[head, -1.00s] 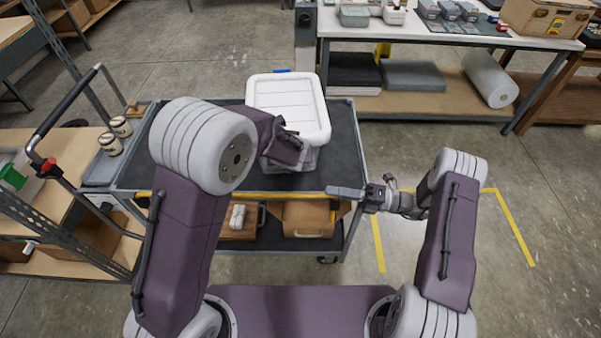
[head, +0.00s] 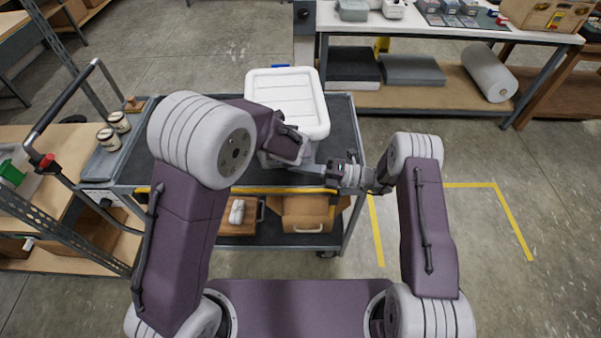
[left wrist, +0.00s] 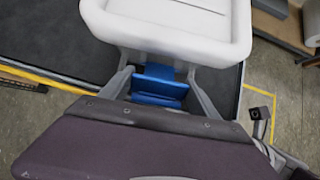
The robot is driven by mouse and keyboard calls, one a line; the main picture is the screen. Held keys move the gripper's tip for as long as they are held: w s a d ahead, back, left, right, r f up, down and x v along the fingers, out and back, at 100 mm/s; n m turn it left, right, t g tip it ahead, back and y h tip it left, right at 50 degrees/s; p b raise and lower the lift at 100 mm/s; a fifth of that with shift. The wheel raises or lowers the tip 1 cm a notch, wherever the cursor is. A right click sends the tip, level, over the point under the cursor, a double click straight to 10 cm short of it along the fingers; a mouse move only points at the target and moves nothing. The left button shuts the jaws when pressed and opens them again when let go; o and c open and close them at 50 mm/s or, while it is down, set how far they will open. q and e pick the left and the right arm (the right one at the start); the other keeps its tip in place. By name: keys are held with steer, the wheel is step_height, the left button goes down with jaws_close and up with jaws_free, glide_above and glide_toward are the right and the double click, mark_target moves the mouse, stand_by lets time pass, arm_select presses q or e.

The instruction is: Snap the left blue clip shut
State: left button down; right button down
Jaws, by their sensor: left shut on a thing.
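A tub with a white lid (head: 288,98) stands on the cart. One blue clip (left wrist: 160,86) shows under the lid's near edge in the left wrist view. Another bit of blue (head: 281,66) shows at the lid's far edge in the head view. My left gripper (left wrist: 160,75) has its fingers on both sides of the near clip and is shut on it. The clip stands out below the rim. In the head view my left arm hides this clip. My right gripper (head: 302,172) is at the tub's near right, low by the cart edge; its fingers are unclear.
The cart's dark top (head: 346,130) is clear right of the tub. A cardboard box (head: 309,212) sits on the lower shelf. A workbench (head: 440,22) stands behind.

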arm_select(q)
steer(key=shift+r, duration=0.1)
steer(key=shift+s+d, duration=0.1)
arm_select(e)
steer(key=shift+w+r, duration=0.5)
steer(key=shift+w, duration=0.1)
arm_select(q)
steer(key=shift+c, duration=0.8)
jaws_free()
arm_select(e)
steer(key=shift+s, duration=0.1)
